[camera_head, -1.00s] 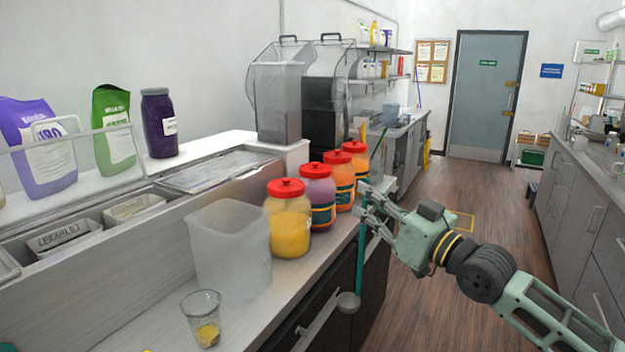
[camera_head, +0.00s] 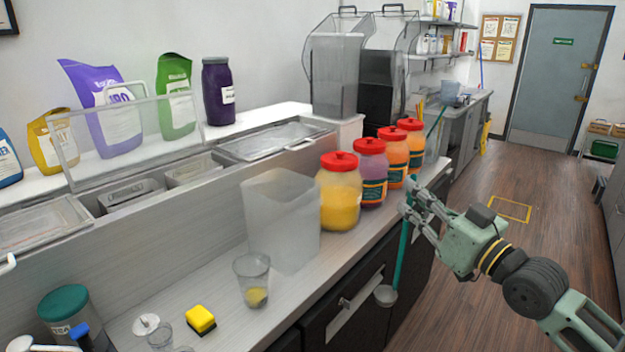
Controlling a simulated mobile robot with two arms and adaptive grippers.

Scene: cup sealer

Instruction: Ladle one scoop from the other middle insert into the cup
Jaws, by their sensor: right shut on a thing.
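My right gripper (camera_head: 410,204) is shut on the teal handle of a ladle (camera_head: 401,255). The ladle hangs upright in front of the counter's front edge, its small metal bowl low beside the drawer fronts. A clear cup (camera_head: 253,272) stands on the counter with some yellow contents at its bottom. Two middle inserts, a labelled one (camera_head: 131,192) and one to its right (camera_head: 192,171), sit in the open cold well behind the counter. Their contents are hidden by their walls. I do not make out my left gripper.
A translucent square container (camera_head: 281,222) stands behind the cup. Several red-lidded jars (camera_head: 340,198) line the counter to its right. A yellow sponge (camera_head: 200,319), small glasses and a teal-lidded jar (camera_head: 64,306) are at the lower left. A raised clear guard (camera_head: 133,145) stands over the inserts.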

